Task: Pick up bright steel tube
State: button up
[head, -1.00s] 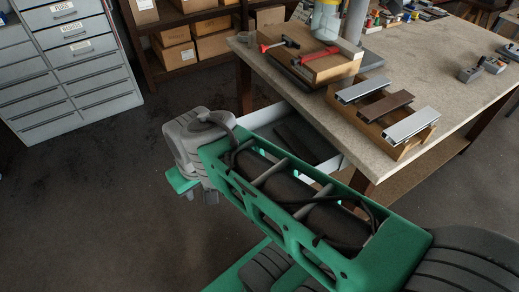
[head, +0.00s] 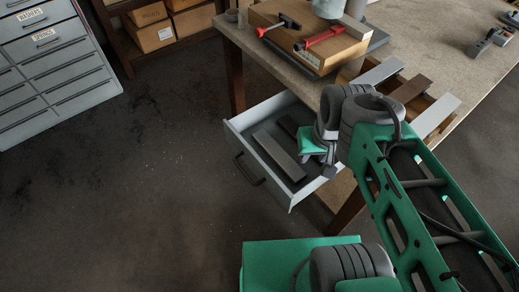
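In the head view a long light-grey bar (head: 279,156), which may be the bright steel tube, lies in the open drawer (head: 283,197) under the bench. A darker bar (head: 291,128) lies beside it. My gripper (head: 329,168) is by the right end of the drawer, right of the light-grey bar and apart from it. My wrist and a green part hide most of the gripper, so its fingers are unclear. Light metal profiles (head: 436,116) and a brown one (head: 411,88) lie on a wooden rack on the bench, partly behind my arm.
The bench (head: 262,41) stands over the drawer. Planes (head: 489,44) lie at the far right. A grey cabinet (head: 60,60) stands at the left. The floor (head: 170,190) between is clear.

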aim_at(287, 164)
jog(key=u, duration=0.65)
jog(key=k, duration=1.3)
jog(key=z, duration=0.95)
jog(key=i, duration=1.4)
jog(key=u, duration=0.4)
